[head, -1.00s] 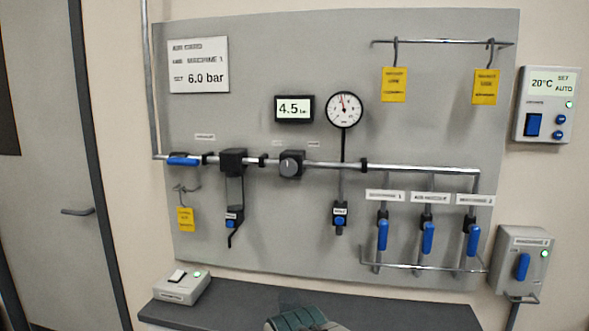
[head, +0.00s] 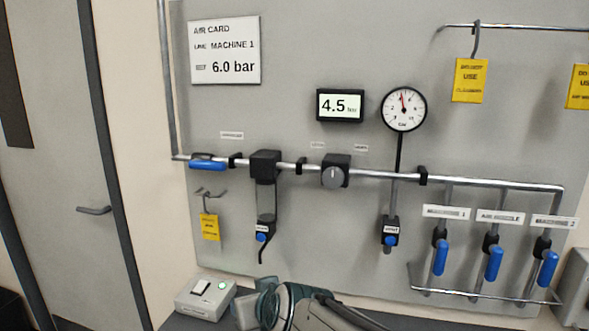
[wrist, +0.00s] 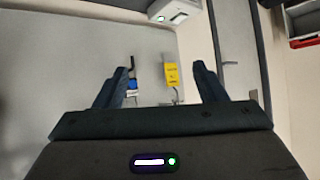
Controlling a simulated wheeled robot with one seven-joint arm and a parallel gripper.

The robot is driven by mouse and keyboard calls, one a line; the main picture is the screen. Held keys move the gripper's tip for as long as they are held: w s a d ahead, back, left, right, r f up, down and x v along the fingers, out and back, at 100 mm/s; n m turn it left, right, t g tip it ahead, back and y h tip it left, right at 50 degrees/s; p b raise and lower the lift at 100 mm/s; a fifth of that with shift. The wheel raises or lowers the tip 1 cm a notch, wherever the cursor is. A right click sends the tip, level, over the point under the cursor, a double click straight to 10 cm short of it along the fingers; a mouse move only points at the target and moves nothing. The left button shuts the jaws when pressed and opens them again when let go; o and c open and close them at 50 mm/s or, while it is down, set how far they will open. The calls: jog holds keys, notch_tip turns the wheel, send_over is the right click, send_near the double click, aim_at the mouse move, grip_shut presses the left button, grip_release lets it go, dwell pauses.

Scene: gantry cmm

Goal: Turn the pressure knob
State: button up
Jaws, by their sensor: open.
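The pressure knob (head: 334,177) is a round grey dial with a white mark on a black block, set in the pipe on the grey panel. The digital display (head: 340,106) above it reads 4.5. A round gauge (head: 403,109) stands to its right. The air card (head: 224,50) says 6.0 bar for machine 1. My gripper (wrist: 163,80) is open and empty in the wrist view, its two dark fingers apart. The knob is not visible in the wrist view. My arm shows at the bottom of the head view, below the knob.
A filter unit (head: 265,167) hangs left of the knob. A blue-handled valve (head: 208,165) is farther left. Several blue levers, one of them the machine 1 lever (head: 440,257), hang at right above a rail. Yellow tags (head: 470,80) hang from hooks. A white switch box (head: 205,298) sits on the bench.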

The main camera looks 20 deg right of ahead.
jog(key=w+d+r+m+t+h+p, duration=0.2)
jog(key=w+d+r+t+h+p, duration=0.15)
jog(key=r, duration=0.75)
jog(key=m+h+p, duration=0.1)
jog(key=m+h, duration=0.3)
jog(key=h, duration=0.5)
send_near(332, 180)
jog(key=p+x, duration=0.1)
jog(key=x, duration=0.8)
jog(key=shift+w+d+p, duration=0.15)
jog(key=shift+w+p, duration=0.1)
jog(key=shift+p, duration=0.05)
jog(key=c, duration=1)
